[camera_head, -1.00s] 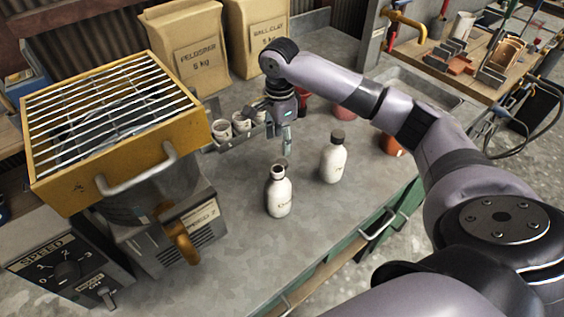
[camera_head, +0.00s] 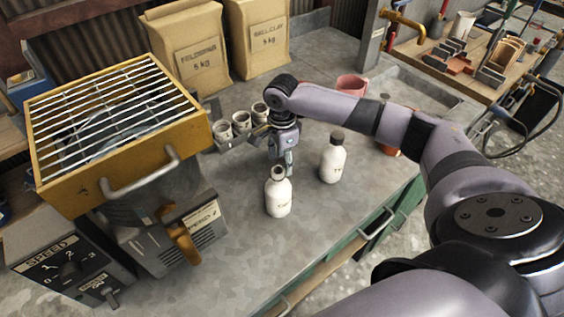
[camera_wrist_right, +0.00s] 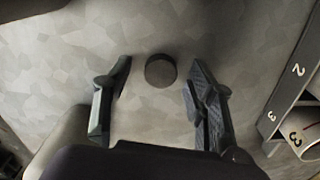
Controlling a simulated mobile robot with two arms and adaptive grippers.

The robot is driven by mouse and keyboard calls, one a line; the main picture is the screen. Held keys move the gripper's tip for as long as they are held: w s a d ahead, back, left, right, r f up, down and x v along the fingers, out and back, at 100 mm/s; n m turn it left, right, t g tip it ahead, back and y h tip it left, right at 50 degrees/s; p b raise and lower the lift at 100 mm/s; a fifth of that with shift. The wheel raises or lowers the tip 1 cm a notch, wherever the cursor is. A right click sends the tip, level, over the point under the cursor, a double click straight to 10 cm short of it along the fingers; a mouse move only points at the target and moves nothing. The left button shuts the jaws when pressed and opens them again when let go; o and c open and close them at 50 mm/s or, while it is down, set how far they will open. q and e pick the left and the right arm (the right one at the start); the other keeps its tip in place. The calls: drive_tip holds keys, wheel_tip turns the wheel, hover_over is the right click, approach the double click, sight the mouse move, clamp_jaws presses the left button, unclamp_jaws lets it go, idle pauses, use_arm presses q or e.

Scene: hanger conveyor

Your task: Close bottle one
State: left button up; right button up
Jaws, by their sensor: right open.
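An open white bottle (camera_head: 278,195) stands upright on the grey workbench, its neck without a cap. A second white bottle (camera_head: 333,162) with a black cap stands to its right; the labels are too small to read surely. My right gripper (camera_head: 286,166) points down just behind the open bottle. In the right wrist view its two fingers (camera_wrist_right: 157,100) are open, with a dark round cap (camera_wrist_right: 160,70) lying on the bench between and just beyond the fingertips. The cap is hidden in the head view. My left gripper is not in view.
A rack (camera_head: 238,140) with several small cups stands left of my gripper; its numbered side (camera_wrist_right: 290,100) shows in the wrist view. A yellow machine with a grille (camera_head: 115,125) fills the left. Paper sacks (camera_head: 190,50) stand behind.

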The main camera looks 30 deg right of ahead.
sight(282, 163)
idle(0.3)
drive_tip(key=c, duration=0.8)
wheel_tip(282, 163, up, 20)
idle(0.5)
